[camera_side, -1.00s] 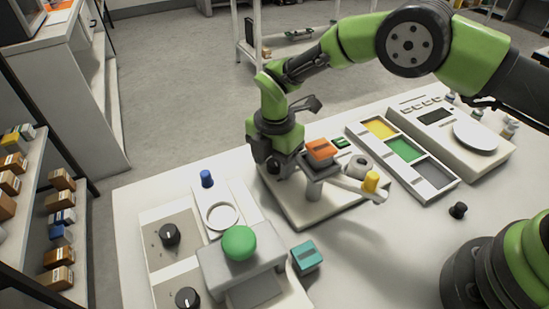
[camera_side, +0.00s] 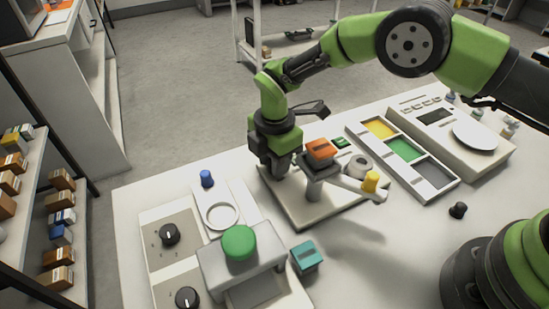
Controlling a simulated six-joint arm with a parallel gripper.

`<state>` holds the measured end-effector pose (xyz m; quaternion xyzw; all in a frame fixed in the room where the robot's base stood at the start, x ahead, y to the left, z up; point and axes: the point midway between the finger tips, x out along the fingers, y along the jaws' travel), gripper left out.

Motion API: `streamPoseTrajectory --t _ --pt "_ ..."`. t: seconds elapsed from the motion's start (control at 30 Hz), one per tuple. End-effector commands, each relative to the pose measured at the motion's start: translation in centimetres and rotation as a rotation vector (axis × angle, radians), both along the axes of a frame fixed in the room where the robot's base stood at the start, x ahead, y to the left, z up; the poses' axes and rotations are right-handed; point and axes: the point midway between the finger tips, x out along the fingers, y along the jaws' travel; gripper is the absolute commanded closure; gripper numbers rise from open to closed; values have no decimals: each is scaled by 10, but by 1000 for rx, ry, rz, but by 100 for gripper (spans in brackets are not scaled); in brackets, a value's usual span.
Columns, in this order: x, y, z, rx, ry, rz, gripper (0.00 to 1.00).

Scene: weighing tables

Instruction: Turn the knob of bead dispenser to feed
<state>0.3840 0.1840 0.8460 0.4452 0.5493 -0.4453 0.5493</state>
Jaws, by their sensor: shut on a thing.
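My gripper (camera_side: 282,168) points down at the left back of a white base with a grey post, an orange-topped block (camera_side: 320,150) and a yellow-capped arm (camera_side: 370,181). Its jaws are closed at the near-left side of the orange-topped block. What they grip is hidden by the fingers. I cannot tell for certain which device is the bead dispenser. Two black knobs (camera_side: 169,234) with white marks sit on a pale panel at the left, away from my gripper.
A grey device with a green dome (camera_side: 239,242), a blue-capped ring holder (camera_side: 207,179) and a teal block (camera_side: 306,257) stand in front. A three-colour tray (camera_side: 405,150) and a scale (camera_side: 475,136) are at the right.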

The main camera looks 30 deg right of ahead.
Motion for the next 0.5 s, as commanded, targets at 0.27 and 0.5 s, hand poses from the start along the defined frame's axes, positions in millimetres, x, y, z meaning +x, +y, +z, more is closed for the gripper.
streamPoseTrajectory --t 0.27,0.5 --pt "0 0 1 -1 1 -256 93" --pt "0 0 1 -1 1 -455 93"
